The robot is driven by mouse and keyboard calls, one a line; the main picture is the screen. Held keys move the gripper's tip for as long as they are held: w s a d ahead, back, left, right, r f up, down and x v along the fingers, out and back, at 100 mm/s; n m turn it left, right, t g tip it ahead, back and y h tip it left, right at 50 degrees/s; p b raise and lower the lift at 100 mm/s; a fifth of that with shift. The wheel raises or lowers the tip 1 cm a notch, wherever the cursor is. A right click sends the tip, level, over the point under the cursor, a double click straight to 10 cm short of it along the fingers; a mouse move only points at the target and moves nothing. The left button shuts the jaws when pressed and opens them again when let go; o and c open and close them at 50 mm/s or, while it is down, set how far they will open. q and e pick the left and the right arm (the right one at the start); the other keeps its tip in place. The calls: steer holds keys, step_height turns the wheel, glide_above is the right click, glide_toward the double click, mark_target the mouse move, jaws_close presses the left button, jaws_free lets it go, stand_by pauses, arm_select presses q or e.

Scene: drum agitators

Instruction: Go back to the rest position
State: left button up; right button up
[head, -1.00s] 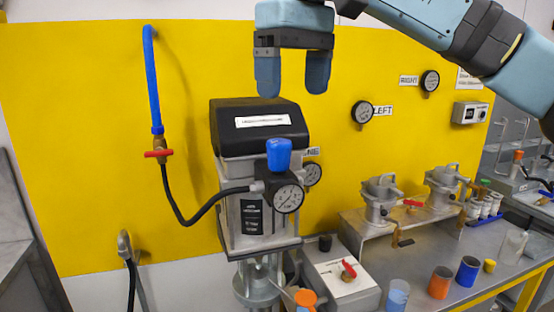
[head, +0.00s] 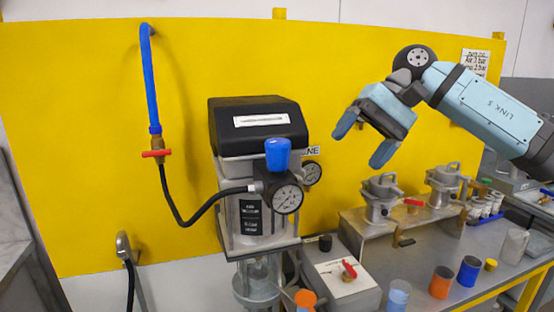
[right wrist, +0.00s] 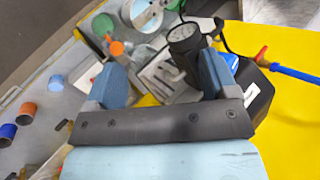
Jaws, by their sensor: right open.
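My right gripper (head: 364,142) is open and empty in the head view. It hangs in the air right of the agitator machine, in front of the yellow panel, with its fingers pointing down and left. Its two blue fingers also show spread apart in the right wrist view (right wrist: 160,80), with nothing held between them. The agitator machine (head: 258,170) has a black top, a blue knob (head: 278,153) and a round gauge (head: 287,199). My left gripper is in neither view.
A bench (head: 430,262) at right bears metal clamp fixtures (head: 382,198), a red-switched box (head: 345,280) and several small cups, including an orange one (head: 441,282). A blue pipe with a red valve (head: 157,153) runs down the yellow panel (head: 80,130).

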steer(key=s+a+f+m+g+y, duration=0.15)
steer(key=a+f+m+y, duration=0.25)
steer(key=f+m+y, duration=0.8)
steer(key=s+d+f+m+t+h, duration=0.25)
steer(key=f+m+t, duration=0.35)
steer(key=f+m, duration=0.45)
steer(key=s+d+f+m+t+h, duration=0.15)
steer(key=d+f+m+t, duration=0.25)
steer(key=f+m+t, duration=0.65)
steer(key=s+d+f+m+t+h, duration=0.1)
steer(key=d+f+m+t+h, duration=0.2)
steer(key=f+m, duration=0.75)
steer(key=s+d+f+m+g+h, duration=0.3)
steer(key=s+d+f+m+h, duration=0.3)
steer(key=s+f+m, duration=0.4)
steer(key=s+d+f+m+g+h, duration=0.3)
steer(key=s+d+f+m, duration=0.4)
steer(key=s+m, duration=0.45)
steer(key=a+m+t, duration=0.2)
steer(key=a+m, duration=0.2)
steer(key=a, duration=0.9)
step_height(320, 180, up, 10)
steer(key=p, duration=1)
steer(key=shift+w+r, duration=0.25)
